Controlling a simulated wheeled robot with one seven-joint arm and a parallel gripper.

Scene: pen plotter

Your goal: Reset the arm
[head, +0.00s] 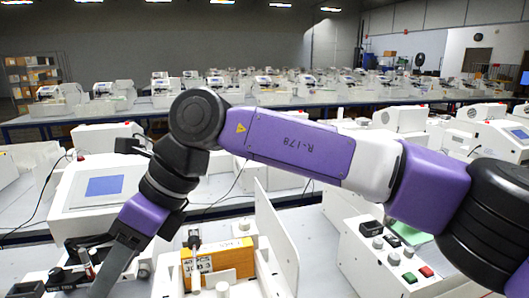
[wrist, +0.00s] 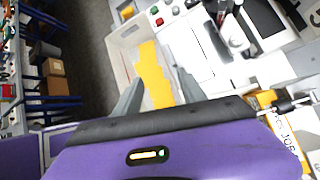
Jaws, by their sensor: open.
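My arm, purple, black and white, reaches from the right across the head view and bends down at the left. My gripper (wrist: 160,76) shows in the wrist view with its two grey fingers apart and nothing between them but the background. In the head view only a grey finger part shows at the lower left, and the fingertips are not clear. Beyond the fingers in the wrist view is a pale bin (wrist: 126,52) with a yellow-orange item (wrist: 154,75) in it, apart from the fingers as far as I can tell.
A white machine with a blue screen (head: 105,186) stands behind my gripper. An orange block marked with a job label (head: 232,262) sits by an upright white panel (head: 276,235). A control box with buttons (head: 385,262) is at right. Cardboard boxes (wrist: 56,80) sit beyond an aisle.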

